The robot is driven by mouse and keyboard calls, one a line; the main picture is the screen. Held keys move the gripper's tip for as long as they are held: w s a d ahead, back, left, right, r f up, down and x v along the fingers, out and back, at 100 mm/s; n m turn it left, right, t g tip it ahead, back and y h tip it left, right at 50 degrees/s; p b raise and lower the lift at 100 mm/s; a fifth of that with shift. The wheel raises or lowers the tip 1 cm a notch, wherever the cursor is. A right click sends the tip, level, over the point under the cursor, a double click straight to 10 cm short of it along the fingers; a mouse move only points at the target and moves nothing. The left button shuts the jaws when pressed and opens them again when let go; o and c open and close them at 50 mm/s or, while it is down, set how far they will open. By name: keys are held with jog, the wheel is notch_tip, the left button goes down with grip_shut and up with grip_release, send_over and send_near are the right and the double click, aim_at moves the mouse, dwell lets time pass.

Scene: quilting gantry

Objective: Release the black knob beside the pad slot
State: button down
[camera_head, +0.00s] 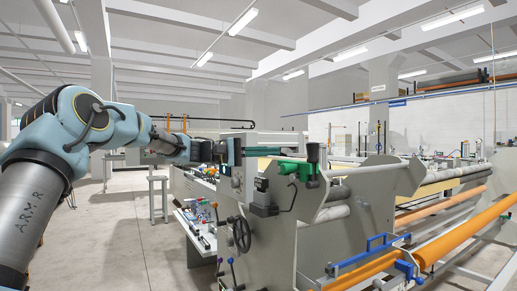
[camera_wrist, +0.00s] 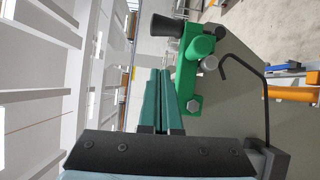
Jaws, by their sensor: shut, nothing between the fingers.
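The black knob (camera_wrist: 167,26) is a flared cap on the green bracket (camera_wrist: 188,72) in the wrist view, beyond my fingertips. In the head view the black knob (camera_head: 313,153) stands at the top of the green fitting (camera_head: 295,169) on the machine's end frame. My gripper (camera_wrist: 160,74) is shut and empty, its two teal fingers side by side. The fingertips lie just left of the green bracket in the wrist view, apart from the knob. In the head view my gripper (camera_head: 272,151) reaches in from the left towards the fitting. I cannot make out the pad slot.
A bent black rod (camera_wrist: 262,88) stands right of the bracket in the wrist view. The grey end frame (camera_head: 270,245) carries a black handwheel (camera_head: 239,234). Orange rollers (camera_head: 455,242) run off to the right. The floor (camera_head: 120,235) at left is clear.

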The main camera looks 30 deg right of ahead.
aim_at(295, 164)
jog(key=s+d, duration=0.1)
jog(key=s+d+p, duration=0.1)
jog(key=s, duration=0.1)
jog(key=s+d+p, duration=0.1)
jog(key=s+d, duration=0.1)
jog(key=shift+s+r, duration=0.1)
jog(key=shift+r, duration=0.15)
jog(key=shift+s+f, duration=0.1)
jog(key=shift+s, duration=0.3)
jog(key=shift+s, duration=0.1)
